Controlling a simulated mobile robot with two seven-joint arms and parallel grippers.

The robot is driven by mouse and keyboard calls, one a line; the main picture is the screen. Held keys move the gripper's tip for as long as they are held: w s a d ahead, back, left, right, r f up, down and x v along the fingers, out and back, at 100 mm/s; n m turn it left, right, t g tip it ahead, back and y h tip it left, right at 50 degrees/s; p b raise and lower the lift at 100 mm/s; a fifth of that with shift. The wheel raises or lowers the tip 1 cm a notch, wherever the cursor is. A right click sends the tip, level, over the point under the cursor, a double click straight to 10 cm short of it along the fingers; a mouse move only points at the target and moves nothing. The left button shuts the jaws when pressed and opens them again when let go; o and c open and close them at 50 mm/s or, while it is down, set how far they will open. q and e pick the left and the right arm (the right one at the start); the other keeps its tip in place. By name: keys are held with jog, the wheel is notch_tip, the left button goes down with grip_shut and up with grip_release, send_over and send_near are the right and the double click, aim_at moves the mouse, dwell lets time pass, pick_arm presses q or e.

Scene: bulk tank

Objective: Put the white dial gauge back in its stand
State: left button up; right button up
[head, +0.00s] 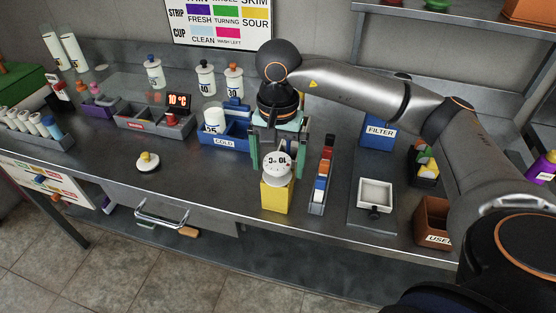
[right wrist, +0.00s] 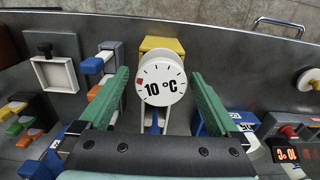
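The white dial gauge (head: 278,166) has a round face reading 10 °C, upside down in the head view. It is at the top of a yellow block-shaped stand (head: 276,197) near the counter's front edge; I cannot tell whether it is seated. In the right wrist view the dial (right wrist: 162,82) partly covers the yellow stand (right wrist: 160,44). My right gripper (head: 278,165) reaches down over it from behind. In the right wrist view its green fingers (right wrist: 158,76) are apart, one on each side of the dial, with gaps. My left gripper is not in view.
A rack of coloured pieces (head: 321,178) stands close right of the stand. A blue COLD bin (head: 235,143) is behind left, a blue FILTER box (head: 378,133) behind right. A white square dish (head: 375,193) lies further right. The counter left of the stand is mostly clear.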

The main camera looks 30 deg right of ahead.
jog(key=shift+r, duration=0.1)
notch_tip(320, 180, up, 12)
jog(key=p, duration=0.1)
jog(key=shift+p, duration=0.35)
